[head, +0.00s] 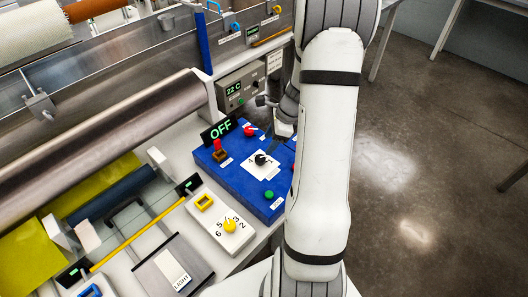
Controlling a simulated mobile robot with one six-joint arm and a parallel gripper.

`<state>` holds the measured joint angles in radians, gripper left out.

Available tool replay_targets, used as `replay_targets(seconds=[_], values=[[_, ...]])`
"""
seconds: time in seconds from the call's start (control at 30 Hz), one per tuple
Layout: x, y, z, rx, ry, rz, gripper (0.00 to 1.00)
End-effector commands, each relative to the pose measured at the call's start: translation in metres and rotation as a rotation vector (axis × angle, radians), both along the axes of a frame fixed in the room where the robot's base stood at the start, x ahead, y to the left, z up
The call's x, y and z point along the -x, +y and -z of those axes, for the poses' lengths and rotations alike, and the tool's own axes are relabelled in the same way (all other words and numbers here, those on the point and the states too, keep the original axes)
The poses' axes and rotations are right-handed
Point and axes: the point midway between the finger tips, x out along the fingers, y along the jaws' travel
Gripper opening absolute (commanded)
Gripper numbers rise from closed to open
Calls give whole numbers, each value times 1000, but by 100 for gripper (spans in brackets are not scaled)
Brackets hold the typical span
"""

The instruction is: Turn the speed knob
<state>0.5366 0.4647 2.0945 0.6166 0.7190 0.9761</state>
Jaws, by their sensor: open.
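A black knob (261,159) sits on a white numbered plate in the middle of the blue control box (235,178). A yellow knob (230,226) with numbers around it sits on a white panel (213,218) nearer to me. No speed label can be read, so I cannot tell by label which is the speed knob. My gripper (274,119) shows in part beyond the black knob, above the far side of the blue box. It is open and apart from both knobs. My pale arm hides the box's right side.
The blue box also carries a red knob (249,130), a red switch (218,150) and a green button (269,194). An OFF display (219,131) and a 22 C display (234,89) stand behind. A metal roller (110,130) is left. Open floor lies right.

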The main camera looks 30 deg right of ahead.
Motion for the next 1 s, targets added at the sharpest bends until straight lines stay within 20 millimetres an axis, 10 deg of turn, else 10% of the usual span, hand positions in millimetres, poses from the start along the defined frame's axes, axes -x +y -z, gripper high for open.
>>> replay_targets(seconds=[0.5, 1.0], values=[[-11, 24, 65, -3, 4, 1, 55], [-13, 27, 71, -1, 2, -1, 44]])
